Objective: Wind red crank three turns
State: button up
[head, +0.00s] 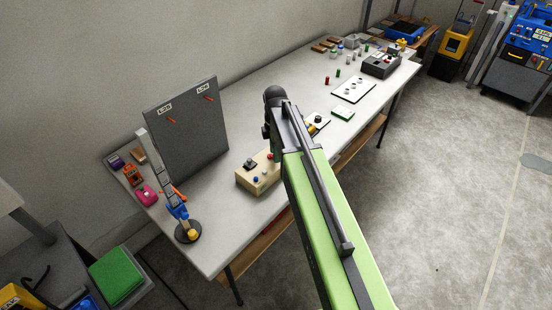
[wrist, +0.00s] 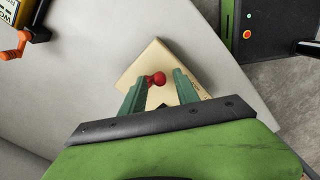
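The red crank knob (wrist: 158,79) shows in the wrist view above a pale wooden box (wrist: 160,56). My gripper (wrist: 158,76) is open, with one green finger on each side of the knob. A gap shows between the knob and the right finger; the left finger is closer, and I cannot tell whether it touches. The crank's lower part is hidden behind the gripper. In the head view the wooden box (head: 245,181) sits on the long table, partly hidden by my arm. My arm hides most of the gripper and the crank there.
A grey panel (head: 187,135) with two orange handles stands left of the box. A blue-and-orange device (head: 177,209) on a round black base is at the near left. A white board (head: 354,90) and a dark box (head: 381,65) lie farther along the table (head: 228,222).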

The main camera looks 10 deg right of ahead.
grip_shut()
dwell(0.5)
